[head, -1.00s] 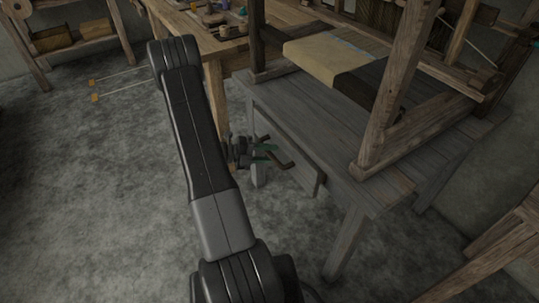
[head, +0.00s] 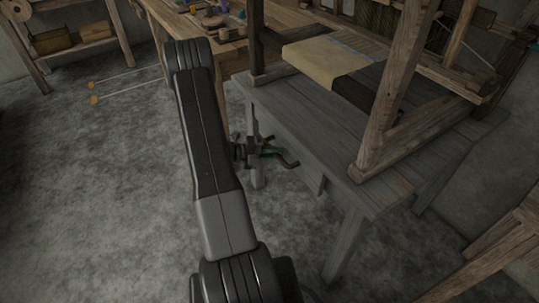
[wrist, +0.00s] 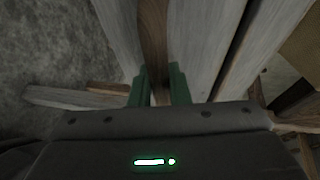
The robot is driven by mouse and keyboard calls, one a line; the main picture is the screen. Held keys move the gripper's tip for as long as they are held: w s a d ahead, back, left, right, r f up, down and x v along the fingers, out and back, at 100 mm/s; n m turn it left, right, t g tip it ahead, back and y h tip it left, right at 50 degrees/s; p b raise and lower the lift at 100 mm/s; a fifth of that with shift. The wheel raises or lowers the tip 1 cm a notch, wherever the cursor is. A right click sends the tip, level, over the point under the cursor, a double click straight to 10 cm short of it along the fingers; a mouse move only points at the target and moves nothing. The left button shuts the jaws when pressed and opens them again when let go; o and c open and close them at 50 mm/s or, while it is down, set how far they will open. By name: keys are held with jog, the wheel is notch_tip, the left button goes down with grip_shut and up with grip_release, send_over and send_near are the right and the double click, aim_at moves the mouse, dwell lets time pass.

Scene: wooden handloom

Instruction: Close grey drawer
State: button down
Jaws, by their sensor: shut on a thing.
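The grey table (head: 300,125) under the loom holds the grey drawer (head: 314,182), whose front shows in part below the tabletop's edge. A dark bent handle (head: 289,162) shows beside my gripper (head: 268,150). My gripper is at the drawer front, with its green fingers shut on the handle. In the wrist view, the two green fingers of my gripper (wrist: 158,85) stand close together with a dark brown strip between them and grey planks around. Much of the drawer front is hidden behind the tabletop and my gripper.
The wooden loom frame (head: 395,85) stands on the grey table, with tan cloth (head: 318,60) on it. A workbench (head: 200,38) with small items is behind. A table leg (head: 346,243) stands at the near right.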

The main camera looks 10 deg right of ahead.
jog(key=shift+w+d, duration=0.4)
jog(key=shift+d, duration=0.45)
jog(key=c, duration=1.8)
grip_release()
jog(key=o, duration=0.4)
jog(key=shift+d, duration=0.15)
jog(key=shift+o, duration=0.2)
jog(key=a+r+p, duration=0.2)
jog(key=a, duration=1.1)
jog(key=shift+w+a+r, duration=0.2)
jog(key=shift+w+a, duration=0.1)
jog(key=shift+w, duration=0.05)
